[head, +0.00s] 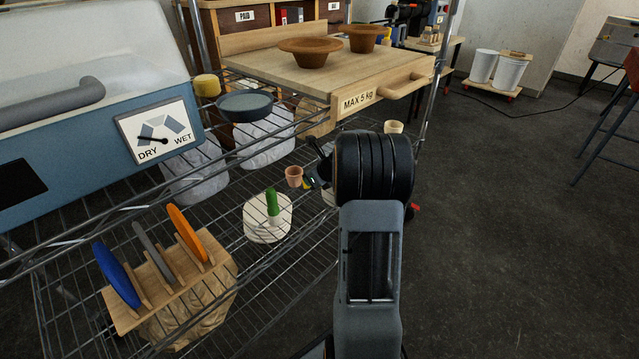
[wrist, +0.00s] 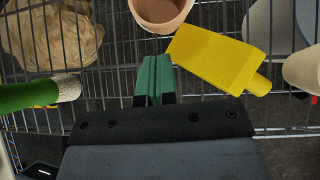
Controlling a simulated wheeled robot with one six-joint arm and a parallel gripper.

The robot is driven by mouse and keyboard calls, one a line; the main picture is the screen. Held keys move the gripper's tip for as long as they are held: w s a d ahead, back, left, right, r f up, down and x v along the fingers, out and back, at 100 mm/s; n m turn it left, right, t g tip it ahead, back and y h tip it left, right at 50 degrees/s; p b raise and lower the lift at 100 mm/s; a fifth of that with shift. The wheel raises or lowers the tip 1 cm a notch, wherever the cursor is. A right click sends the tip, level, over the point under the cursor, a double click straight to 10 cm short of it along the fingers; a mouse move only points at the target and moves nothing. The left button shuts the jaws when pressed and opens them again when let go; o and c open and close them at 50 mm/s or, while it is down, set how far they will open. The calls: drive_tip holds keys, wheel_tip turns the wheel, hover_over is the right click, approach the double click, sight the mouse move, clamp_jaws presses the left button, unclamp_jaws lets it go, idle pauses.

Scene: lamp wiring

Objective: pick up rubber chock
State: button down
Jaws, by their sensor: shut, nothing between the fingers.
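I cannot make out a rubber chock in either view. My gripper (wrist: 154,68) is shut and empty in the wrist view, its two green fingertips pressed together. It points over the wire shelf, just below a terracotta pot. A yellow bottle-shaped thing (wrist: 215,60) lies to the right of the fingertips, close to them; I cannot tell if they touch. In the head view my dark wrist hides most of the gripper and part of the shelf behind it.
The small terracotta pot (wrist: 160,12) stands ahead of the fingers. A green-and-white object (wrist: 40,93) is at left, a cream object (wrist: 303,70) at right. The wire shelf (head: 215,225) also carries a plate rack (head: 122,312). A wooden board (head: 385,72) is above; open floor lies right.

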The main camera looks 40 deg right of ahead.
sight(296, 185)
drive_tip(key=shift+w+a, duration=0.2)
drive_tip(key=shift+w, duration=0.4)
drive_tip(key=shift+w+a, duration=0.15)
drive_tip(key=shift+w, duration=0.45)
drive_tip(key=shift+w+r, duration=0.15)
drive_tip(key=shift+w, duration=0.05)
drive_tip(key=w+p, duration=0.1)
drive_tip(key=w+a+p, duration=0.1)
drive_tip(key=w, duration=0.1)
drive_tip(key=shift+w, duration=0.2)
